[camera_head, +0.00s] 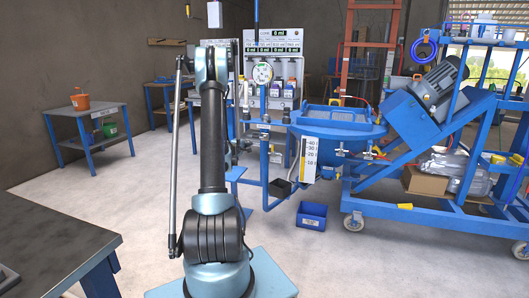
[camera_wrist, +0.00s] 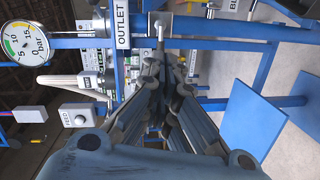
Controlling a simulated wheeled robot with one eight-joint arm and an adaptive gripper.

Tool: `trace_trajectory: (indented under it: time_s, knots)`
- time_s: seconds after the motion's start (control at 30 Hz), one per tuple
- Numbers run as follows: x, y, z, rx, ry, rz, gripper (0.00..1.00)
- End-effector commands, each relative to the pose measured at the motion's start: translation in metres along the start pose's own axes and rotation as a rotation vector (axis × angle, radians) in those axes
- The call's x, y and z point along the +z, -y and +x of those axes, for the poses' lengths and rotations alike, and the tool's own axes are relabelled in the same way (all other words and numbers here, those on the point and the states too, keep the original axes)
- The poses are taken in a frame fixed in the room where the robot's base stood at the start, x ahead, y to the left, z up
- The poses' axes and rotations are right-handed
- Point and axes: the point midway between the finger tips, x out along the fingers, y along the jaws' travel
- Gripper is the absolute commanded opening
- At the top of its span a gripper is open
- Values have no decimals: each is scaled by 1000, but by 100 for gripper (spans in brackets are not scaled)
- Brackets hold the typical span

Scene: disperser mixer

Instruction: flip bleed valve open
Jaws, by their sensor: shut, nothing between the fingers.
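My gripper (camera_wrist: 167,68) shows in the wrist view with its fingers drawn together and nothing between them. Just beyond the fingertips is a small silver metal fitting with a lever-like stem (camera_wrist: 160,27) on a blue pipe. I cannot tell whether the fingers touch it. A white label reading "OUTLET" (camera_wrist: 122,27) is left of it. Another label, cut off at the top edge and starting "BL" (camera_wrist: 231,5), is to the right. The bleed valve's handle position is not clear. In the head view my arm hides the gripper.
A round pressure gauge (camera_wrist: 26,45) and a grey "FEED" box (camera_wrist: 78,115) are at the left in the wrist view. Blue pipes (camera_wrist: 225,28) cross the top. In the head view, a blue vessel (camera_head: 338,128) and wheeled blue frame (camera_head: 420,205) stand right; a blue bin (camera_head: 311,215) sits on the floor.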

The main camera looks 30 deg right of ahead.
Motion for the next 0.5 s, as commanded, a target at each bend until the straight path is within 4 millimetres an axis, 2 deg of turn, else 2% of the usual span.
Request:
trace_trajectory:
  time_s: [0.03,0.2,0.33,0.5]
  knots:
    - [3,11,11,16,-7,-23,0]
    - [12,42,36,65,-34,-101,0]
    - [19,61,47,90,-49,-147,0]
    - [22,73,54,104,-60,-177,0]
